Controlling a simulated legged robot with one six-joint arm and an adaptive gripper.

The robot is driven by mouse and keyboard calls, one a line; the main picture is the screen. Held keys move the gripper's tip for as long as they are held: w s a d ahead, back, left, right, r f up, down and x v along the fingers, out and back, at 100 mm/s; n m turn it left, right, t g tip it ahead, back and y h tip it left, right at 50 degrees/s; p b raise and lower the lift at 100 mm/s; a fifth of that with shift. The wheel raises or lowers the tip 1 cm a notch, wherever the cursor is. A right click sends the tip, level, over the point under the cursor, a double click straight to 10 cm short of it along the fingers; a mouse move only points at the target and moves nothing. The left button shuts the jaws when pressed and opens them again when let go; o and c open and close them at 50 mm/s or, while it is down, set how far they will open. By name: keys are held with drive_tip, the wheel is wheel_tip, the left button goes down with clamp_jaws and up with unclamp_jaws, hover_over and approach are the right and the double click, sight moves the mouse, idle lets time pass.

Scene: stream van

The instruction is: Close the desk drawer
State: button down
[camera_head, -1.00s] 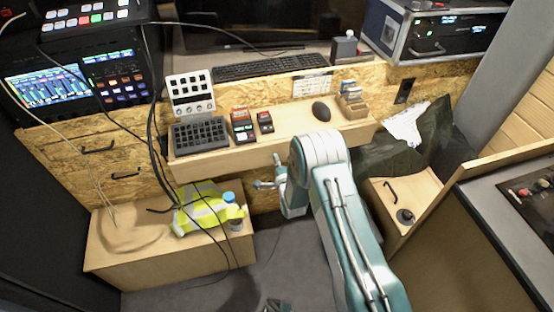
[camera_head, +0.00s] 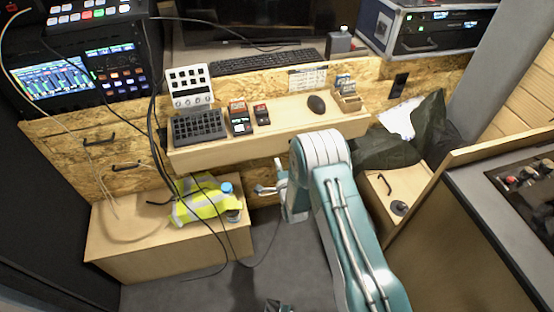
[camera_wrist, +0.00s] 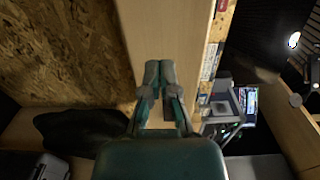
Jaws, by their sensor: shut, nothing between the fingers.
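The desk drawer (camera_head: 285,114) is a wide, pale wooden tray that stands out from the chipboard desk front in the head view. A keypad, small red-and-black boxes and a dark mouse (camera_head: 316,104) lie on it. Its plain front (camera_head: 225,154) faces me and also fills the upper middle of the wrist view (camera_wrist: 165,30). My gripper (camera_head: 262,189) is just below and in front of the drawer's front edge. In the wrist view its fingers (camera_wrist: 159,72) are together, empty, and overlap the drawer front; I cannot tell whether they touch it.
Left, a wooden bench (camera_head: 125,240) holds a yellow vest (camera_head: 205,203) and a blue-capped bottle (camera_head: 227,188). Cables (camera_head: 153,130) hang in front of the drawer's left end. Right are a low wooden cabinet (camera_head: 413,180) with a dark cloth and a counter (camera_head: 470,240). Grey floor lies between.

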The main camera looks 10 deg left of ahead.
drive_tip(key=v, duration=0.8)
drive_tip(key=w+d+r+n+g+h, duration=0.1)
drive_tip(key=w+d+r+n, duration=0.15)
drive_tip(key=r, duration=0.35)
drive_tip(key=w+d+r+n+g+h, duration=0.1)
drive_tip(key=w+r+h, duration=0.15)
drive_tip(key=r, duration=0.45)
drive_tip(key=s+d+r+n+g+h, duration=0.1)
drive_tip(key=s+d+r+n+g, duration=0.1)
drive_tip(key=s+d+r, duration=0.45)
drive_tip(key=s+d+r+n+g+h, duration=0.1)
drive_tip(key=s+d+r+n+g, duration=0.15)
drive_tip(key=r, duration=0.65)
drive_tip(key=s+d+r+n+g, duration=0.2)
drive_tip(key=s+d+r, duration=0.1)
drive_tip(key=s, duration=0.9)
drive_tip(key=s+d+r+n+g+h, duration=0.1)
drive_tip(key=s+d+r+n+g, duration=0.1)
drive_tip(key=s, duration=1.1)
drive_tip(key=d+r+n, duration=0.1)
drive_tip(key=d+r, duration=0.1)
drive_tip(key=shift+d, duration=0.4)
drive_tip(key=shift+h, duration=0.25)
